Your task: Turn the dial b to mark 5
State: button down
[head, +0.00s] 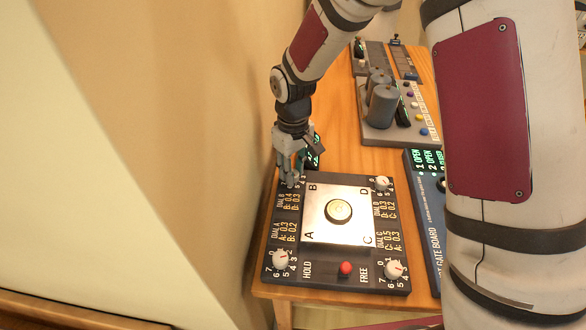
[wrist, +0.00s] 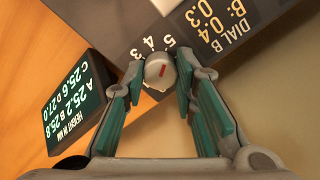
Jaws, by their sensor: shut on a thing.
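Dial b (wrist: 158,76) is a pale round knob with a short red line on its top. It stands at the panel's edge, beside the DIAL B label. In the wrist view the marks 3, 4 and 5 show beyond it. The red line is tilted and leans toward the side of mark 5; whether it lines up exactly I cannot tell. My gripper (wrist: 161,70) is shut on the knob, one fingertip on each side. In the head view my gripper (head: 290,172) is at the panel's far left corner and mostly hides dial b.
The dark panel (head: 324,275) also carries dial A (head: 280,259), dial C (head: 394,269), dial D (head: 382,183), a red knob (head: 346,268) and a silver plate (head: 325,232). A small green-lettered display (wrist: 78,103) stands close to my gripper. A wall is close at left.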

jog(key=c, duration=1.3)
grip_release()
notch_tip(320, 180, up, 12)
